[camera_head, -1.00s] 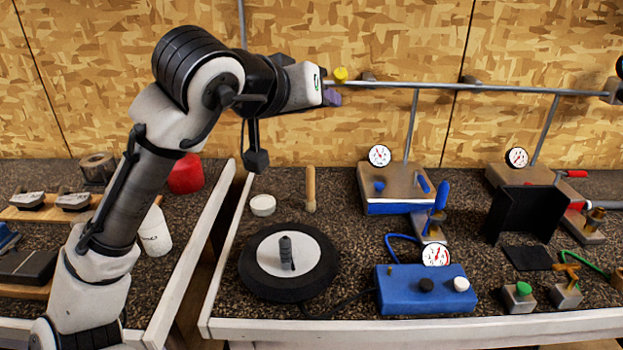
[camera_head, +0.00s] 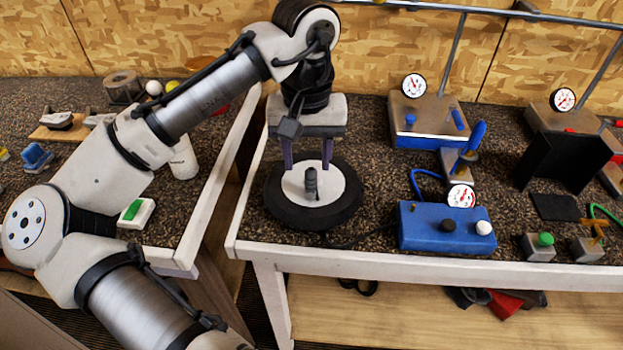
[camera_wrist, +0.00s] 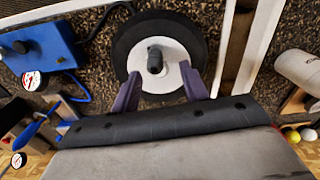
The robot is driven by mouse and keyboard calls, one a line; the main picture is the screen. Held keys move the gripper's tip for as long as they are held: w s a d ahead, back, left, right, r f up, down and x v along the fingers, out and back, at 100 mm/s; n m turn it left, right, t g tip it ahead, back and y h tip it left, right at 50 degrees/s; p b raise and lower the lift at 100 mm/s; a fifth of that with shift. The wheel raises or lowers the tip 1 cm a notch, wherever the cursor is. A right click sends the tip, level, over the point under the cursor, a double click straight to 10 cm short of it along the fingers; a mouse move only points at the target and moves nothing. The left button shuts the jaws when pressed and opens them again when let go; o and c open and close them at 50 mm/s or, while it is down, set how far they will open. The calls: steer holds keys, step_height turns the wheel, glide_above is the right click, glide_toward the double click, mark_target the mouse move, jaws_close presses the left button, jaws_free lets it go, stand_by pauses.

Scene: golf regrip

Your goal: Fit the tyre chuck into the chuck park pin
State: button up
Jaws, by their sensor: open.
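A short dark grey cylinder, which looks like the tyre chuck (camera_head: 311,184), stands upright in the middle of a white disc (camera_head: 336,192) ringed by a black tyre (camera_head: 350,212). It also shows in the wrist view (camera_wrist: 155,61). My gripper (camera_head: 308,168) is open and empty, pointing down over the disc. Its purple fingers, also in the wrist view (camera_wrist: 158,90), appear on either side of the cylinder and a little behind it, without visible contact.
The blue box (camera_head: 425,240) with black and white knobs and a gauge (camera_head: 461,196) stands right of the tyre. A dark hose runs between them. A blue lever (camera_head: 475,138) rises behind. A gap separates this bench from the left one, where a white bottle (camera_head: 184,160) stands.

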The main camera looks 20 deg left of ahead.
mark_target(311, 172)
steer(key=f, duration=0.3)
steer(key=f+p, duration=0.1)
steer(key=shift+s+d+f, duration=0.2)
steer(key=shift+d+f, duration=0.15)
steer(key=shift+d, duration=0.05)
steer(key=shift+f, duration=0.55)
jaws_close()
